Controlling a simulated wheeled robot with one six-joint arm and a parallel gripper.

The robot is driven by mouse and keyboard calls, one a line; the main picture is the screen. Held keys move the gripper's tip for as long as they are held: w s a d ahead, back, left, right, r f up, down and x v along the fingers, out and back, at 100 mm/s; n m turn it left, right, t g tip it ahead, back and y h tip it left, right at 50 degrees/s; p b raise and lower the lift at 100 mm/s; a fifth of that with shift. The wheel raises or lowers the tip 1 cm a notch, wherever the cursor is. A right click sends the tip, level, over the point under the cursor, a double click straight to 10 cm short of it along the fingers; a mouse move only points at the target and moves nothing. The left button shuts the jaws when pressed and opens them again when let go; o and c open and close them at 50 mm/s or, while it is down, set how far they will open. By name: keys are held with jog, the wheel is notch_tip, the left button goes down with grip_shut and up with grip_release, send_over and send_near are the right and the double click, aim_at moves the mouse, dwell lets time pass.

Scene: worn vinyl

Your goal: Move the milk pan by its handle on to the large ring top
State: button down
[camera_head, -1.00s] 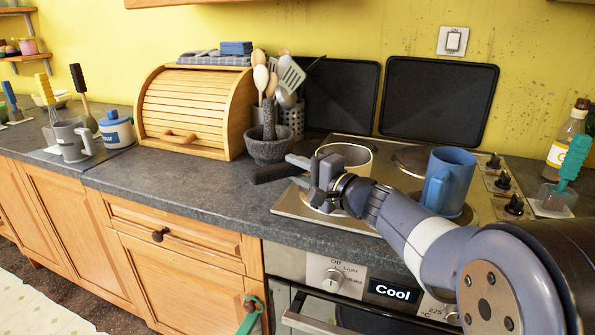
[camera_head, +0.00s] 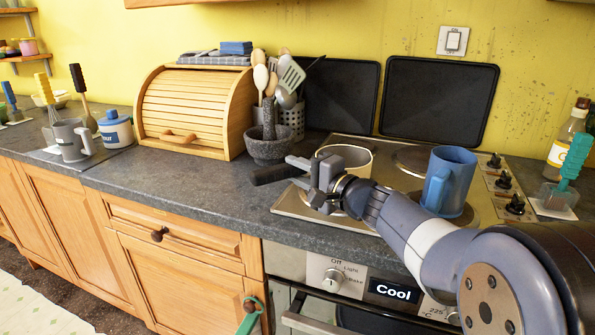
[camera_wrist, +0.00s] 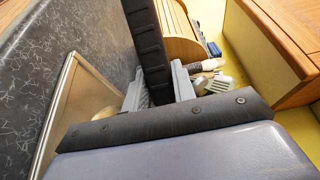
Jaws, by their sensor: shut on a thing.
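The milk pan (camera_head: 358,154) is a pale metal pan at the back left of the hob, partly behind my wrist. Its dark handle (camera_head: 272,174) points left over the worktop. My gripper (camera_head: 302,168) is shut on the handle; in the wrist view the black handle (camera_wrist: 148,42) runs up between the two grey fingers (camera_wrist: 157,88). The pan's base is hidden, so I cannot tell whether it touches the hob. A round ring top (camera_head: 411,159) shows at the back right of the steel hob (camera_head: 288,205). Another ring at the front left is mostly hidden by my gripper.
A blue jug (camera_head: 449,180) stands on the hob's right half, near the control knobs (camera_head: 504,181). A mortar (camera_head: 268,148) and a utensil holder (camera_head: 292,116) stand left of the pan. Dark trays (camera_head: 438,101) lean on the wall behind. The worktop (camera_head: 200,185) at front left is clear.

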jog(key=shift+f+b, duration=0.3)
jog(key=shift+b, duration=0.15)
dwell(0.4)
jog(key=c, duration=1.1)
grip_release()
jog(key=shift+f, duration=0.15)
jog(key=shift+b+v, duration=1.1)
jog(key=shift+v, duration=2.9)
jog(key=shift+s, duration=0.1)
jog(key=v, duration=1)
jog(key=shift+s+d, duration=0.25)
